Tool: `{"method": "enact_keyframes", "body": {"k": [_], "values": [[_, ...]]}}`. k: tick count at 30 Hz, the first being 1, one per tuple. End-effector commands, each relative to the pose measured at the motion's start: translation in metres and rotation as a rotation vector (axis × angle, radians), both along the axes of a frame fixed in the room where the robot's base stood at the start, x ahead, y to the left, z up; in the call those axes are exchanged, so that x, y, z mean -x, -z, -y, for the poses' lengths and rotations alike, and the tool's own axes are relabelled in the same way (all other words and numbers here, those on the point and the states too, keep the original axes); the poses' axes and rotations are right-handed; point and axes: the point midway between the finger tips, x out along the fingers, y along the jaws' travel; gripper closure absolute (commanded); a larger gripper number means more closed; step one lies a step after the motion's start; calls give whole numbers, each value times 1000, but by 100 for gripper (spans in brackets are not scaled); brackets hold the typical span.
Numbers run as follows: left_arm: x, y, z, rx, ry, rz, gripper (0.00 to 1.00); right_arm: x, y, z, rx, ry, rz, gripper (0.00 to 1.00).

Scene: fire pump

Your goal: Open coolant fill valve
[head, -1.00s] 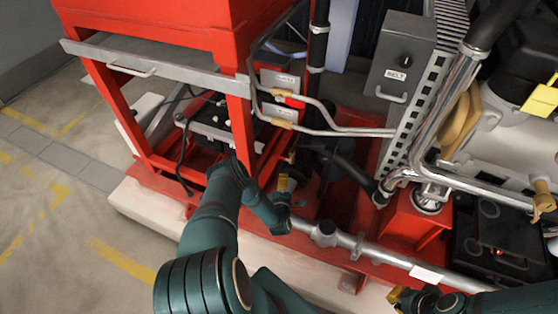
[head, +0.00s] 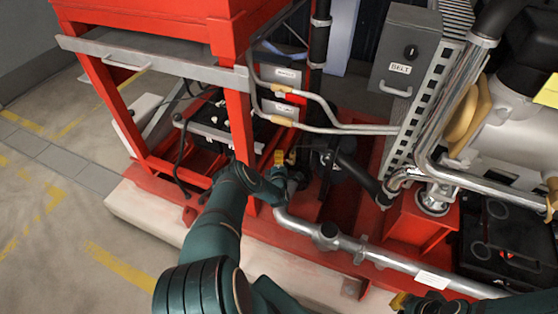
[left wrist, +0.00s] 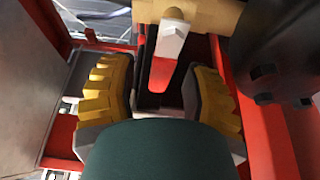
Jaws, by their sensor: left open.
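In the left wrist view, a valve lever (left wrist: 170,45) with a pale end and a red face hangs down from a brass valve body (left wrist: 205,14). My left gripper (left wrist: 160,88) is open, with its yellow-padded fingers on either side below the lever. The lever's lower end reaches in between the fingers, and no contact shows. In the head view my left gripper (head: 284,158) is beside the red frame post, and the valve is mostly hidden there. My right gripper (head: 399,300) shows only partly at the bottom edge, with a yellow finger pad visible.
A red steel frame (head: 241,120) stands close to my left gripper. A dark round part (left wrist: 265,55) is near the right finger. A silver pipe (head: 370,252) runs along the front of the red base. A grey box labelled BELT (head: 405,50) stands behind. Floor is free at left.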

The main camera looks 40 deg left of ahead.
Motion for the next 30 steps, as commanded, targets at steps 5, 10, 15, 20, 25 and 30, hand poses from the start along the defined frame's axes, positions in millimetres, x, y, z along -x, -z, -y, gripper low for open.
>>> {"method": "enact_keyframes", "body": {"k": [5, 10, 15, 20, 25, 30], "values": [[-5, 0, -4, 1, 0, -1, 52, -1, 2, 0, 0, 0, 1, 100], [-5, -1, -4, 1, 0, -1, 52, -1, 2, 0, 0, 0, 1, 100], [-4, -1, -4, 1, 0, -1, 91, -1, 2, 0, 0, 0, 1, 100], [-4, -1, -4, 0, 0, 0, 100, 0, 2, 0, 0, 0, 1, 100], [-5, -1, -4, -1, 0, -1, 100, 0, 2, 0, 0, 0, 1, 100], [-5, -2, -2, -12, 0, -3, 100, 0, 1, 0, 0, 0, 1, 100]]}}
